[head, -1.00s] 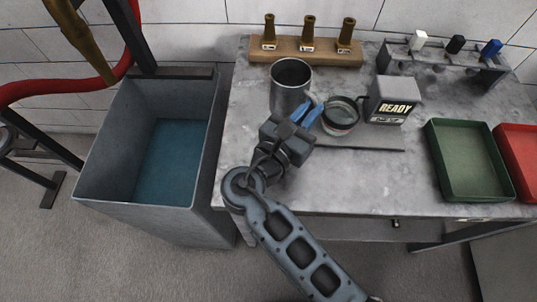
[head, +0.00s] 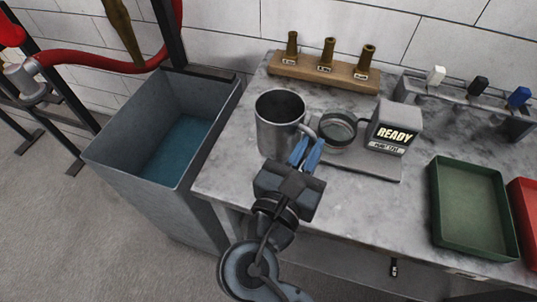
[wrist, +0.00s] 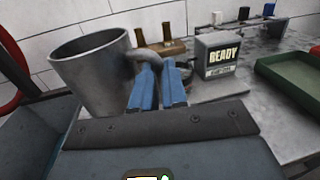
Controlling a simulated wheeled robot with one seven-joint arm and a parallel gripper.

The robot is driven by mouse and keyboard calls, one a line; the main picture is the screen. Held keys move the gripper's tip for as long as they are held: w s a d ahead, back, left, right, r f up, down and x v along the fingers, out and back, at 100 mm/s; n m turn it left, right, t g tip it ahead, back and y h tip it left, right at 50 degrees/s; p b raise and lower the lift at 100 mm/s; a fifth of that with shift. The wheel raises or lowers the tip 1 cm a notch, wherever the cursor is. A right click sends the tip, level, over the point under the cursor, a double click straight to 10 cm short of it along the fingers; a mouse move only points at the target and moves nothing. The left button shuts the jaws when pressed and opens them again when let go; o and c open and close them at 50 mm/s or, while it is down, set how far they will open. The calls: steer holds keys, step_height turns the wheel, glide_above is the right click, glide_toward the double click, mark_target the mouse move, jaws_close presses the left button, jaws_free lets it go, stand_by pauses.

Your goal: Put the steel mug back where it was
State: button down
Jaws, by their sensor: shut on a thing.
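The steel mug (head: 280,128) is a grey cylinder, upright, over the left part of the grey worktop (head: 232,165). It also shows at the left of the wrist view (wrist: 92,78), with its handle (wrist: 150,58) to the right. My gripper (head: 308,150) has blue fingers, shut on the mug's handle; they also show in the wrist view (wrist: 160,85). The mug's lower front is partly hidden by my gripper in the head view. I cannot tell whether its base touches the worktop.
A round glass-topped dish (head: 338,130) and a READY display box (head: 395,125) stand close right of the mug. A wooden block with brass nozzles (head: 325,72) is behind. A green tray (head: 470,210) lies right. An open water tank (head: 130,160) stands left.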

mark_target(267, 154)
steer(key=w+a+f, duration=0.4)
steer(key=w+a, duration=0.1)
steer(key=shift+a+f, duration=0.25)
steer(key=shift+f, duration=2)
steer(key=shift+f, duration=0.1)
steer(key=c, duration=1.2)
jaws_free()
steer(key=shift+o, duration=0.2)
steer(key=b+v, duration=0.1)
steer(key=v, duration=1.1)
steer(key=shift+a, duration=0.1)
